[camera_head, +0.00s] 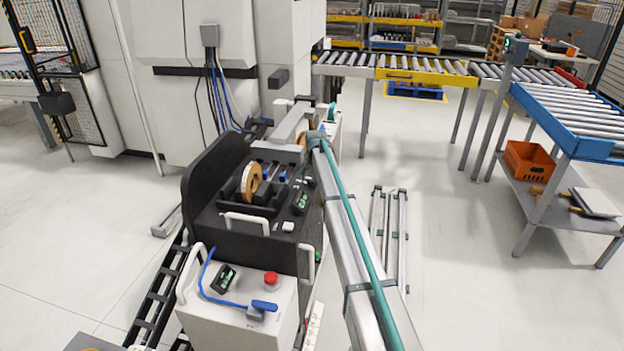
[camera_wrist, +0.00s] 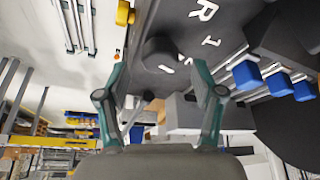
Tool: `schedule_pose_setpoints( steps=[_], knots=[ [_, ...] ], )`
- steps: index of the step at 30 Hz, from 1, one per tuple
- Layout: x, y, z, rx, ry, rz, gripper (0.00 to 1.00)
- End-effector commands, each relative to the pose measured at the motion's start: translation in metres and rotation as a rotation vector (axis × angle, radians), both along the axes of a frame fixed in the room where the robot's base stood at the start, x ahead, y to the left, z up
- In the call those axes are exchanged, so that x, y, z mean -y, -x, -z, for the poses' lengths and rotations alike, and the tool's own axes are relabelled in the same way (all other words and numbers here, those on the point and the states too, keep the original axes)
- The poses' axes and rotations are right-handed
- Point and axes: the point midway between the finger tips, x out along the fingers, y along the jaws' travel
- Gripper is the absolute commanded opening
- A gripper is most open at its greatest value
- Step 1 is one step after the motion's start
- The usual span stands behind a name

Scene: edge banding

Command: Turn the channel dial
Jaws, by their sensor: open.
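The channel dial (camera_wrist: 160,52) is a dark round knob on a dark panel with white markings, in the wrist view. My gripper (camera_wrist: 160,72) is open, with one teal finger to either side of the dial and a gap around it. I cannot tell how deep the fingertips reach relative to the knob. In the head view the edge banding machine (camera_head: 230,235) stands at the middle, and my arm reaches along its right side. The dial and fingertips cannot be made out there.
Several blue knobs (camera_wrist: 245,75) stand at the right of the wrist view, and a yellow part (camera_wrist: 125,13) is near the panel's left edge. A tape roll (camera_head: 251,181) and a red button (camera_head: 271,278) are on the machine.

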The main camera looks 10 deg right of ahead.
Motion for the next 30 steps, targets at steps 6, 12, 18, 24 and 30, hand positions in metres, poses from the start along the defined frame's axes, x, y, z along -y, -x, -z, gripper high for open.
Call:
schedule_pose_setpoints(
  steps=[6, 12, 18, 24, 30],
  knots=[
    [0.000, 0.018, -0.041, 0.004, 0.000, 0.000, 0.67],
    [0.001, 0.030, -0.072, 0.003, 0.000, 0.000, 0.67],
    [0.001, 0.036, -0.088, 0.001, 0.000, 0.000, 0.67],
    [0.001, 0.037, -0.090, 0.001, 0.000, 0.000, 0.67],
    [0.001, 0.037, -0.090, 0.001, 0.000, 0.000, 0.67]
  ],
)
